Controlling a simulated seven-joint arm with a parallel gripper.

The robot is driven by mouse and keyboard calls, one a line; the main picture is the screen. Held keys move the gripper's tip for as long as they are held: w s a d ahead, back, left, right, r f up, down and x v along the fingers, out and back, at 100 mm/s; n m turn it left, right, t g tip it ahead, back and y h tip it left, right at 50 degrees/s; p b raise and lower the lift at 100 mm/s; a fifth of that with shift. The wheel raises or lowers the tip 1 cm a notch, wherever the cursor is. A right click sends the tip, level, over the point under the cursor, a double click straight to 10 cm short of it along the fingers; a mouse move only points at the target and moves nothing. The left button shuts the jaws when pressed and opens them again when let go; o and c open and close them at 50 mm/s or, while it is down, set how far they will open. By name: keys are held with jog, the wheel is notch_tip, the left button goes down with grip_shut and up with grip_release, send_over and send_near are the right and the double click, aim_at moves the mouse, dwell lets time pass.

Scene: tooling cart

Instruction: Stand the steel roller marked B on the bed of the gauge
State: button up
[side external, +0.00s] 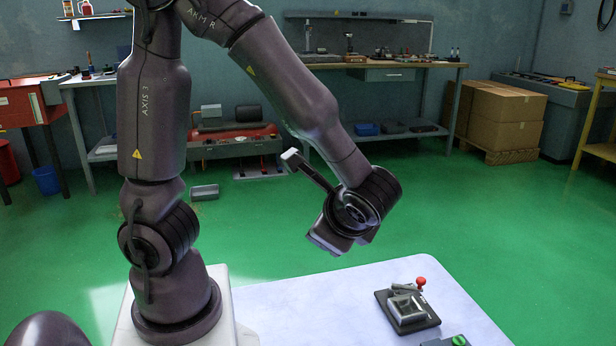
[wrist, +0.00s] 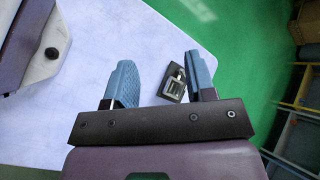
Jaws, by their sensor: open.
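In the side view, the gauge (side external: 407,308), a small dark plate with a metal block and a red-knobbed lever, sits on the pale cart top (side external: 320,300). It also shows in the wrist view as a small dark device (wrist: 172,84) beyond my fingers, nearer the right one. My gripper (wrist: 160,62) is open, with two blue pads apart and nothing between them. In the side view, my gripper (side external: 328,240) hangs well above the cart, left of the gauge; its fingers are hard to make out. I cannot make out a steel roller or a letter B in either view.
A dark and green object (side external: 457,341) is cut off at the bottom edge, just in front of the gauge. The cart top left of the gauge looks clear. Workbenches (side external: 385,65) and cardboard boxes (side external: 500,115) stand far behind, across green floor.

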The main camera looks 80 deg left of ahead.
jog(key=s+d+r+n+t+h, duration=0.1)
jog(key=s+r+n+t+h, duration=0.1)
jog(key=r+n+t+h, duration=0.1)
jog(key=s+d+r+n+t+h, duration=0.1)
jog(key=s+r+n+t+h, duration=0.1)
jog(key=r+n+h, duration=0.3)
jog(key=shift+s+d+r+n+t+h, duration=0.15)
jog(key=shift+d+r+n+t+h, duration=0.2)
jog(key=shift+r+h, duration=0.55)
jog(key=shift+a, duration=0.1)
dwell(1.1)
